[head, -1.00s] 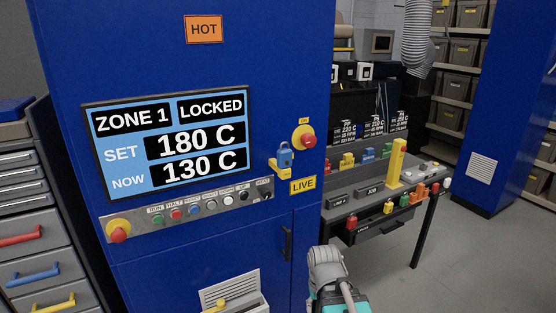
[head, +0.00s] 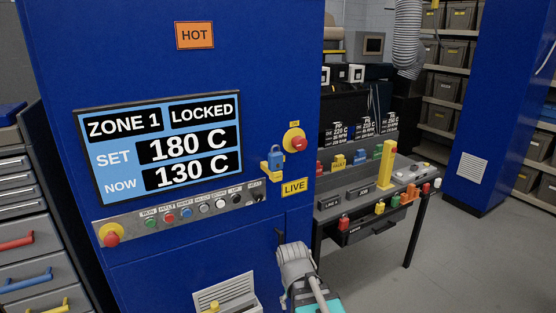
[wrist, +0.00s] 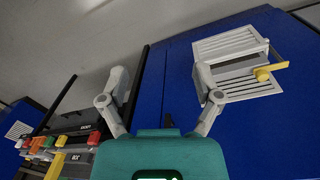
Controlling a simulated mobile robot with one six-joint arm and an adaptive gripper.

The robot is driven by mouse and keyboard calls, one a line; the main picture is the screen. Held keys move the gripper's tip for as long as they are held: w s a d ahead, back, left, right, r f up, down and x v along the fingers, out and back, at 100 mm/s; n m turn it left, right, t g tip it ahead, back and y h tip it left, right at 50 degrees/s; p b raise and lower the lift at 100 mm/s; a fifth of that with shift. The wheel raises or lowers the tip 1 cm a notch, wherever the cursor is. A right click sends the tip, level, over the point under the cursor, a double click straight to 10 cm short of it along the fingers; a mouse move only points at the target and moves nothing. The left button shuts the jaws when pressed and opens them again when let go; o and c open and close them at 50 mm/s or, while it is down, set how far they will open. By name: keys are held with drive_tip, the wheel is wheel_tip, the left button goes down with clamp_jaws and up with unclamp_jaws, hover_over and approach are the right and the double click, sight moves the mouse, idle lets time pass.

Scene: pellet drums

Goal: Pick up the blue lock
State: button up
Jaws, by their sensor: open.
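The blue lock (head: 275,157) is a small blue padlock at a yellow fitting on the right part of the blue cabinet front, left of the red-and-yellow knob and above the LIVE label. My gripper (wrist: 161,84) shows in the wrist view with its two grey fingers spread apart and nothing between them. The blue lock does not show clearly in the wrist view. In the head view my arm is low, below and slightly right of the lock, and apart from it; the fingertips are not clear there.
The blue cabinet (head: 90,60) carries a screen (head: 160,146) reading LOCKED and a button row. A bench (head: 335,207) on the right holds coloured items and a yellow post (head: 386,163). A vent with a yellow handle (wrist: 268,73) is near my right finger. Open floor lies right.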

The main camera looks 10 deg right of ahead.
drive_tip(key=w+r+m+h+p, duration=0.4)
drive_tip(key=w+r+h+p, duration=0.2)
drive_tip(key=w+r, duration=0.3)
drive_tip(key=m+t+h+p, duration=0.6)
drive_tip(key=m+h+p, duration=0.4)
approach(269, 155)
drive_tip(key=shift+a, duration=0.8)
drive_tip(key=shift+x, duration=4.35)
drive_tip(key=shift+s+d, duration=0.1)
drive_tip(key=shift+x, duration=2.5)
